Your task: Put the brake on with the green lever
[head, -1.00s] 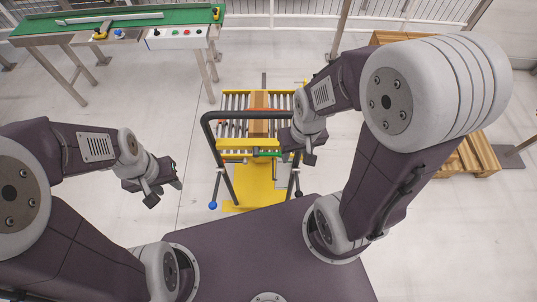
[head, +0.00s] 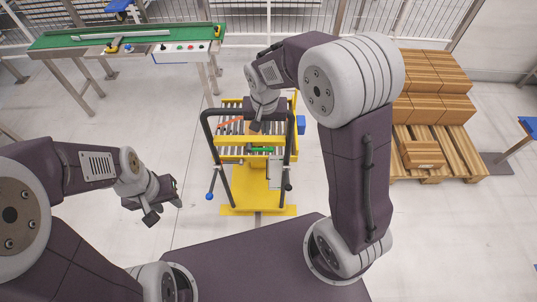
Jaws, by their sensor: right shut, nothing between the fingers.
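The green lever (head: 262,150) is a short bar at the near side of the yellow roller trolley (head: 232,141), just below the black push handle (head: 206,150). My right gripper (head: 256,127) is shut and empty. In the picture it is over the roller top, above the green lever and apart from it. My arm hides part of the rollers. My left gripper (head: 165,208) is open and empty, off to the left of the trolley over bare floor.
A red-orange bar (head: 230,122) lies across the rollers. A blue part (head: 301,124) is at the trolley's right side. A green conveyor (head: 75,42) stands at back left, and a pallet (head: 459,156) with cartons (head: 430,75) at right. The floor left of the trolley is clear.

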